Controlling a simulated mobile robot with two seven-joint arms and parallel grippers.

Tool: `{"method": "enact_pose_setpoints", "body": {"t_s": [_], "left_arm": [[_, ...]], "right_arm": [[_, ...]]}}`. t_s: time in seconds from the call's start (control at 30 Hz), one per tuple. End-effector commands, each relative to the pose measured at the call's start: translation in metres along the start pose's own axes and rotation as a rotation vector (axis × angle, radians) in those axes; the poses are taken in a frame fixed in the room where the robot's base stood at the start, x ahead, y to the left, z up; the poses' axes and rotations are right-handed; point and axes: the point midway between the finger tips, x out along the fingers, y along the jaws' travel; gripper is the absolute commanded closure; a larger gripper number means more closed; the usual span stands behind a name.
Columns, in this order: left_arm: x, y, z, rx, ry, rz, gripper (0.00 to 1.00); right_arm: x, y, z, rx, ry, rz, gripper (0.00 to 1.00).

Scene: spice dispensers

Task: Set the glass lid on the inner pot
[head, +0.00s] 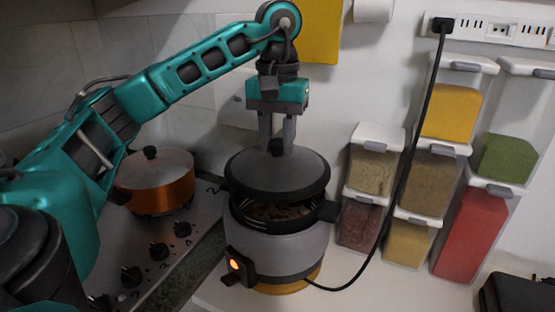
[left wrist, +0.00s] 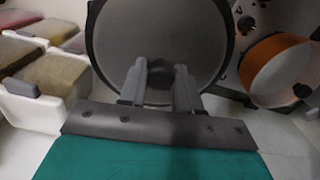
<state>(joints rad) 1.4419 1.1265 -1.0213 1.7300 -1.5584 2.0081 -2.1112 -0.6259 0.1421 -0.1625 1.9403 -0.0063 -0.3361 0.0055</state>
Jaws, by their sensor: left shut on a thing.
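The glass lid (head: 277,172) is a dark grey disc with a black rim and a black knob. My left gripper (head: 277,143) is shut on the lid's knob from above. The lid hangs slightly tilted over the inner pot (head: 325,212), with a gap showing at the front. The inner pot is dark, has food pieces in it, and sits in the grey electric cooker (head: 280,248), whose orange light is lit. In the left wrist view the knob is between the fingers (left wrist: 160,80) and the lid (left wrist: 158,35) fills the top middle. My right gripper is not in view.
An orange pot (head: 155,190) with a lid stands on the stove (head: 165,245) at left. Several spice containers (head: 420,180) are stacked at right. A black cable (head: 405,160) runs from the wall socket (head: 490,30) to the cooker.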

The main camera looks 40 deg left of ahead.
Motion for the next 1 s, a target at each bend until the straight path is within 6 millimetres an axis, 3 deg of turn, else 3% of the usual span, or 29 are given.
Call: {"method": "enact_pose_setpoints", "body": {"t_s": [0.17,0.4,0.67,0.7,0.93,1.0], "left_arm": [[0.009,0.0,0.0,0.001,-0.001,0.0,1.0],[0.038,0.0,0.0,-0.001,0.0,0.0,1.0],[0.044,0.0,0.0,0.001,-0.001,-0.001,1.0],[0.045,0.0,0.001,0.001,-0.002,-0.002,0.66],[0.045,0.0,0.001,0.002,-0.003,-0.002,0.44],[0.045,0.0,0.0,0.001,-0.002,-0.001,0.42]], "right_arm": [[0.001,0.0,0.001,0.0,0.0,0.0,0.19],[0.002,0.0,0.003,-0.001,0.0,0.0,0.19],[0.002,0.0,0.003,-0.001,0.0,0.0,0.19],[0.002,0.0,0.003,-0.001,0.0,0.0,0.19],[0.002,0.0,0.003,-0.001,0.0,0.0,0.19],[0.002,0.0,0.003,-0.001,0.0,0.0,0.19]]}}
